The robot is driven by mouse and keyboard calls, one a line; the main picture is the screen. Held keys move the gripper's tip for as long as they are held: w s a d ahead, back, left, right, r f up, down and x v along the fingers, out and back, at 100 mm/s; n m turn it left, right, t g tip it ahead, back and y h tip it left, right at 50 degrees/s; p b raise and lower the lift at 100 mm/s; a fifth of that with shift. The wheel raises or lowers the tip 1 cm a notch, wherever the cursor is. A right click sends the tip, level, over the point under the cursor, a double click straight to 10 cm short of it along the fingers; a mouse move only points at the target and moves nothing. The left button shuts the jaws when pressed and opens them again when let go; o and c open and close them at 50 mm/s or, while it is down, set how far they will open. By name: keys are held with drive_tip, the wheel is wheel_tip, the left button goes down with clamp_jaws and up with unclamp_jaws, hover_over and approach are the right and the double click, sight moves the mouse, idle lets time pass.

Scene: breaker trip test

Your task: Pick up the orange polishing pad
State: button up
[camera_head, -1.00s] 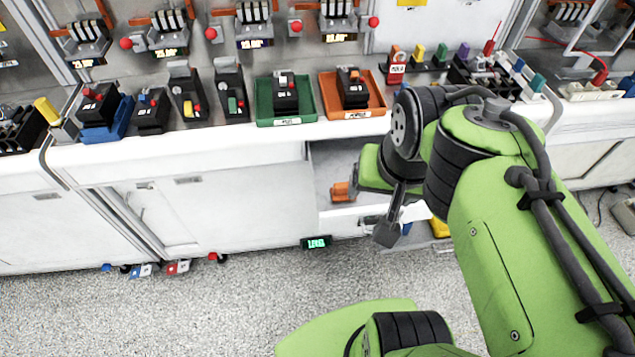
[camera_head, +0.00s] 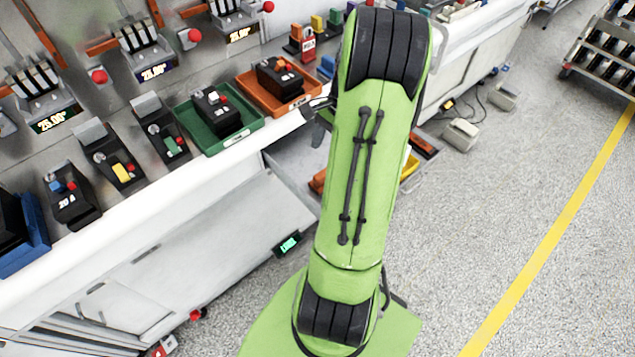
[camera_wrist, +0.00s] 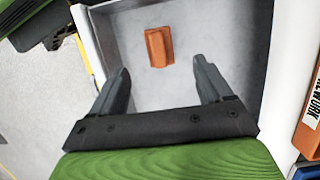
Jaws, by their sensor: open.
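The orange polishing pad (camera_wrist: 158,47) is a small orange block lying inside a pale grey drawer or bin (camera_wrist: 225,40) in the wrist view. My gripper (camera_wrist: 160,75) is open, with its two dark fingers apart and nothing between them. In that picture the pad appears beyond the fingertips, roughly in line with the gap, and no contact shows. In the head view, an orange piece (camera_head: 318,182) that looks like the pad shows in the open drawer (camera_head: 285,165), partly hidden by my arm. My fingers are hidden there.
An orange tray (camera_head: 262,97) and a green tray (camera_head: 208,142), each with a breaker, stand on the bench above the drawer. Several more breakers stand to the left. A yellow bin (camera_head: 409,168) shows right of my arm. The floor at right is largely clear.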

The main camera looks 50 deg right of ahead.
sight(323, 172)
drive_tip(key=b+x, duration=0.2)
drive_tip(key=x, duration=0.7)
drive_tip(key=shift+f+b, duration=0.3)
drive_tip(key=shift+f, duration=0.1)
drive_tip(key=shift+s, duration=0.1)
drive_tip(key=c, duration=1.2)
drive_tip(key=shift+o, duration=0.2)
drive_tip(key=shift+r, duration=0.15)
wheel_tip(323, 172, up, 10)
drive_tip(key=p, duration=0.3)
